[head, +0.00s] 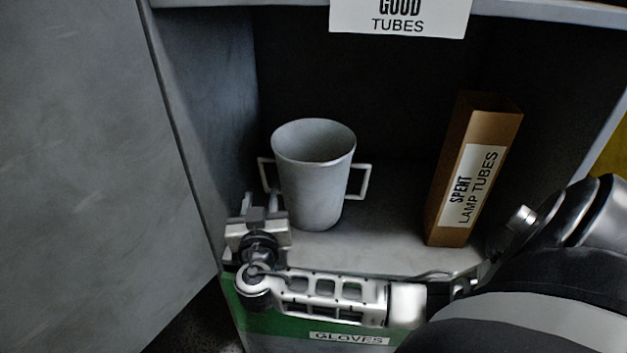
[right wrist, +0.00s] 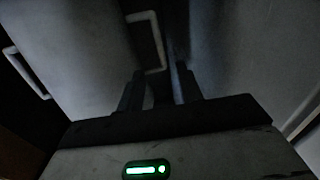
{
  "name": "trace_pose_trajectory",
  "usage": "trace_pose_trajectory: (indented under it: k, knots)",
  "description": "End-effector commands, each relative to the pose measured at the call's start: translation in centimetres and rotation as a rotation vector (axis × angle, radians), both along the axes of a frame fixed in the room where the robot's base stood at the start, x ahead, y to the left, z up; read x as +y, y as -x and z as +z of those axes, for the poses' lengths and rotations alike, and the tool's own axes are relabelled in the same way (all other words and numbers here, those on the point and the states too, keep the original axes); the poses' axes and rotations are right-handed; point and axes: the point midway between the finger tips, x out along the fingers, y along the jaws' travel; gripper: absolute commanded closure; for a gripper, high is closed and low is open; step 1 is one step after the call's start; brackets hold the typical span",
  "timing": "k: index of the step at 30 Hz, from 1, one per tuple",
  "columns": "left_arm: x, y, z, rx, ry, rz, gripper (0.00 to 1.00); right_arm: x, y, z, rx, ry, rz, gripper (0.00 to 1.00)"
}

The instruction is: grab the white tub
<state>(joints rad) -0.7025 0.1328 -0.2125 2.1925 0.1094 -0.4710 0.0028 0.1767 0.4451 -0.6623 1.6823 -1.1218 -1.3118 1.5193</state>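The white tub (head: 315,180) is a pale grey-white cup shape with a square handle on each side. It stands upright on the shelf, left of the middle. My right gripper (head: 260,200) is at the tub's left handle (head: 266,174), its fingers pointing into the shelf. In the right wrist view the handle (right wrist: 147,40) shows just ahead of the two fingers (right wrist: 158,85), which are apart with a gap between them. The handle's lower end lies near that gap; I cannot tell if it is between the fingers. My left gripper is not in view.
A brown box labelled "SPENT LAMP TUBES" (head: 472,170) stands on the shelf to the right. The shelf's left side wall (head: 212,110) is close to my right gripper. A "GOOD TUBES" sign (head: 400,18) hangs above, and a green "GLOVES" front (head: 300,335) is below.

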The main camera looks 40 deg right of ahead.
Motion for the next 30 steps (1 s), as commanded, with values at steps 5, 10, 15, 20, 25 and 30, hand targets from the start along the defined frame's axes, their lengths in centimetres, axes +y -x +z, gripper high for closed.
trace_pose_trajectory:
  k: [5, 10, 15, 20, 25, 30]
  knots:
    - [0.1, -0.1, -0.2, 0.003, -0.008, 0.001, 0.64, -1.6, -2.0, 0.0, 0.001, 0.001, 0.001, 0.64]
    - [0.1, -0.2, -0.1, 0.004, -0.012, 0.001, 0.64, -2.2, -2.8, 0.1, 0.001, 0.002, 0.0, 0.64]
    - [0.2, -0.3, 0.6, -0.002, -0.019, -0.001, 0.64, -3.7, -4.9, 0.4, 0.001, 0.003, 0.0, 0.64]
    - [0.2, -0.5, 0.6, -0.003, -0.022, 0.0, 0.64, -4.8, -6.3, 0.1, 0.003, 0.001, 0.001, 0.64]
    - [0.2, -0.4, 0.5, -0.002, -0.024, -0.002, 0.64, -5.0, -6.6, 0.0, 0.003, -0.003, 0.002, 0.64]
    - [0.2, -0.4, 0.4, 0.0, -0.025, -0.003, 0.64, -5.0, -6.5, 0.0, 0.004, -0.002, 0.002, 0.81]
